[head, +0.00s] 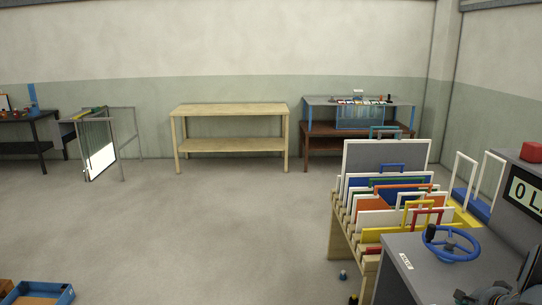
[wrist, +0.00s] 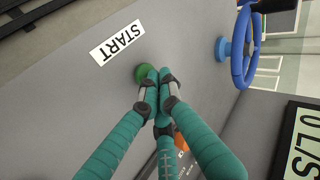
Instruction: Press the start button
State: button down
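The green start button (wrist: 143,73) sits on the grey console top (wrist: 205,70) in the wrist view, beside a white label reading START (wrist: 117,43). My gripper (wrist: 160,79) has teal fingers with their tips drawn together and nothing seen between them. The tips are right beside the button and cover part of its edge; I cannot tell whether they touch it. In the head view the label (head: 405,261) shows on the console at the lower right, but I cannot make out the button there.
A blue handwheel (wrist: 243,45) stands on the console near the fingers. A display (wrist: 303,142) reads 0 L/S. An orange part (wrist: 181,141) shows partly behind the fingers. A rack of coloured panels (head: 388,190) stands beyond the console. The floor to the left is mostly clear.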

dwell(0.3)
jog(key=shift+r+p, duration=0.4)
jog(key=shift+r, duration=0.45)
notch_tip(320, 180, up, 6)
jog(key=p, duration=0.3)
jog(key=shift+f, duration=0.1)
